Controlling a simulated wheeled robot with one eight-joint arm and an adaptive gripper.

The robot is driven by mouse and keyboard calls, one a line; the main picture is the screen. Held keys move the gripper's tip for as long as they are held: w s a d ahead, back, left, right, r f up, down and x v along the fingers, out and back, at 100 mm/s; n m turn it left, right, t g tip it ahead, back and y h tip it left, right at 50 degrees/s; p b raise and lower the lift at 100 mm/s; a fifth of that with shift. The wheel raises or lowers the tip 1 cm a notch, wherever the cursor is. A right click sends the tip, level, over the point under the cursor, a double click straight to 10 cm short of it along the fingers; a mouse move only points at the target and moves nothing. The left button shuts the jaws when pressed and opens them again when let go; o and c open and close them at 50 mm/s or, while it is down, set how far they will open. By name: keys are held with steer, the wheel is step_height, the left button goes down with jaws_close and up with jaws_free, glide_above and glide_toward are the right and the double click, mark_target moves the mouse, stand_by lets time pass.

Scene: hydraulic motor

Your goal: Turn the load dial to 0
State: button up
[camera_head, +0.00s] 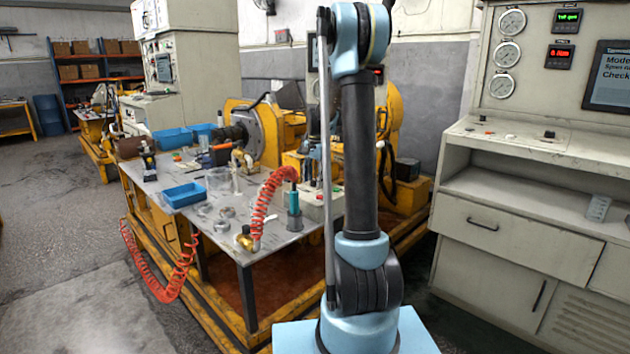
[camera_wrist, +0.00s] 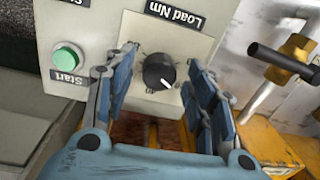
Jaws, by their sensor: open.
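The load dial (camera_wrist: 158,72) is a round black knob with a white pointer mark, on a pale panel plate (camera_wrist: 185,42) labelled "Load Nm". The label appears upside down in the wrist view, and the pointer aims to the lower right of the picture. My gripper (camera_wrist: 160,62) is open, with its blue fingers on the left and right of the dial and a gap on each side. In the head view my arm hides the dial.
A green Start button (camera_wrist: 68,57) is left of the dial in the wrist view. A black-handled brass valve (camera_wrist: 285,62) stands to the right. In the head view, a metal worktable (camera_head: 180,215) carries blue trays and a red coiled hose (camera_head: 265,205).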

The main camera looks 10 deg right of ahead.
steer(key=c, duration=1.1)
steer(key=shift+o, duration=0.2)
steer(key=shift+d, duration=0.2)
steer(key=shift+a, duration=0.2)
steer(key=shift+n, duration=0.3)
steer(key=n, duration=0.4)
steer(key=shift+w+n, duration=0.15)
steer(key=shift+n, duration=0.15)
steer(key=n, duration=0.6)
steer(key=shift+r+n, duration=0.1)
steer(key=shift+n, duration=0.2)
